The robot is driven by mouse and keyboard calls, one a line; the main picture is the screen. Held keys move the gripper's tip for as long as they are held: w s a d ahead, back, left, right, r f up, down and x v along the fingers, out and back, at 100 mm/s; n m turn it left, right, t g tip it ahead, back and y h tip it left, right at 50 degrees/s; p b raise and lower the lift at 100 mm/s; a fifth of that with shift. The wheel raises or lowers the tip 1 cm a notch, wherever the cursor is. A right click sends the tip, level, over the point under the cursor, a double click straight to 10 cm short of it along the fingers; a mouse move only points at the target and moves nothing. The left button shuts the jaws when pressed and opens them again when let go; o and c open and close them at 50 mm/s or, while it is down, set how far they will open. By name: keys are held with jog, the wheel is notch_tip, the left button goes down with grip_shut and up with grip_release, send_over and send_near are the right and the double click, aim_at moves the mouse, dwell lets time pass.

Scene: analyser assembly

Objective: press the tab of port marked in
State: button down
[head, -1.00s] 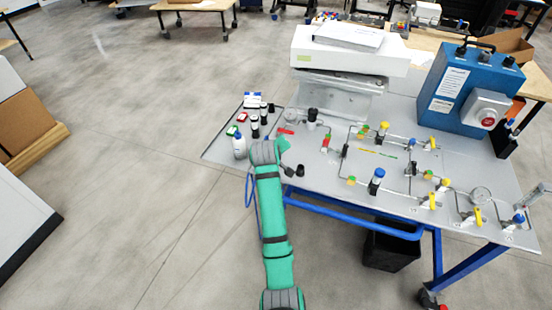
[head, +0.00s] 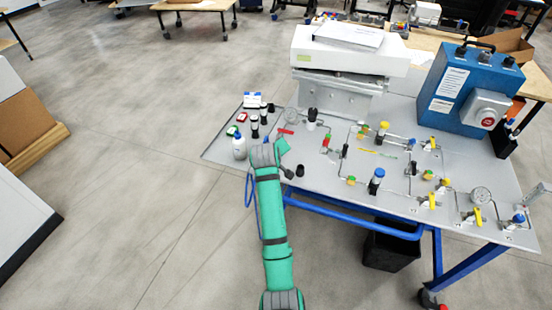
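The analyser board (head: 320,180) is a grey table top with tubing, valves and fittings on it. I cannot make out which port is marked in, nor its tab; the markings are too small to read. My arm, green with grey joints, reaches up to the board's front left edge.
A white analyser housing (head: 345,55) stands at the back, a blue box (head: 467,88) at the back right. Yellow-handled valves (head: 432,201) line the right.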

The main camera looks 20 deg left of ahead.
jog(key=shift+f, duration=0.45)
dwell(0.6)
jog(key=shift+r, duration=0.95)
jog(key=shift+r, duration=2.55)
jog(key=shift+f, duration=0.15)
